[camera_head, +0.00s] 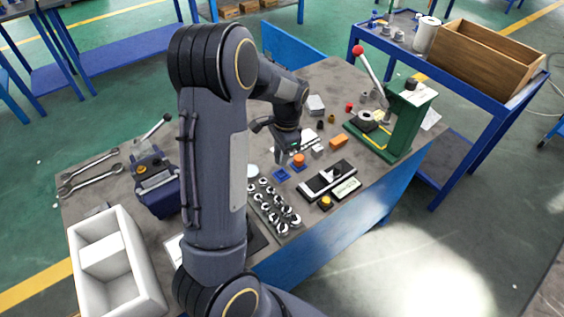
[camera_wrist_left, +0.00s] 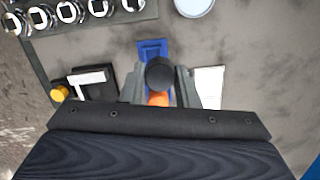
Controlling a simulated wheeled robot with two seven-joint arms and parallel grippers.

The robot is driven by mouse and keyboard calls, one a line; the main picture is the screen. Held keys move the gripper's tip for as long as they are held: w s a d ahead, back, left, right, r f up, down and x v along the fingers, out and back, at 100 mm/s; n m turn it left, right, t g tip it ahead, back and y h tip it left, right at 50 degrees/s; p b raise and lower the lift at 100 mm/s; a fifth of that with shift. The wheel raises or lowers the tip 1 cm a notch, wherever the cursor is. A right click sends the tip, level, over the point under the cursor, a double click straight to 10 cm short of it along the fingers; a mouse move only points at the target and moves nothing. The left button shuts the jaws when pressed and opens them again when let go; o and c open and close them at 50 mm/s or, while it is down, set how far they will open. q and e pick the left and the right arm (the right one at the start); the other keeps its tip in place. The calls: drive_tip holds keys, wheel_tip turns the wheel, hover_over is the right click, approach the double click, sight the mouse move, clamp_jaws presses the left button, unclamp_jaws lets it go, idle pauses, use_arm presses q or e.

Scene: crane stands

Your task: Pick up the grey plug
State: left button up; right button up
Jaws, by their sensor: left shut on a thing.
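My left gripper (camera_head: 284,157) is low over the middle of the workbench. In the left wrist view its two fingers (camera_wrist_left: 160,88) are closed on a dark grey round plug (camera_wrist_left: 160,74). In the head view I cannot make out the plug, which the gripper hides. An orange round piece (camera_head: 298,160) is close beside the fingertips, and part of it shows next to the plug in the wrist view (camera_wrist_left: 158,99). A blue square holder (camera_head: 281,175) lies just in front of the gripper, and it shows beyond the plug in the wrist view (camera_wrist_left: 152,48). My right gripper is not in view.
A tray of several metal sockets (camera_head: 268,208) lies in front. A black-and-white device (camera_head: 328,179) and an orange block (camera_head: 338,142) are to the right. A green press (camera_head: 404,128) stands at the right end. A white bin (camera_head: 143,268) and wrenches (camera_head: 92,170) are left.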

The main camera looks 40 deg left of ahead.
use_arm(q)
drive_tip(key=w+a+r, duration=0.6)
drive_tip(key=a+r, duration=0.2)
drive_tip(key=a, duration=0.3)
drive_tip(key=shift+w+a+r+p, duration=0.15)
drive_tip(key=shift+w+r+p, duration=0.1)
drive_tip(key=shift+r+p, duration=0.1)
drive_tip(key=o, duration=0.4)
drive_tip(key=shift+c, duration=1.3)
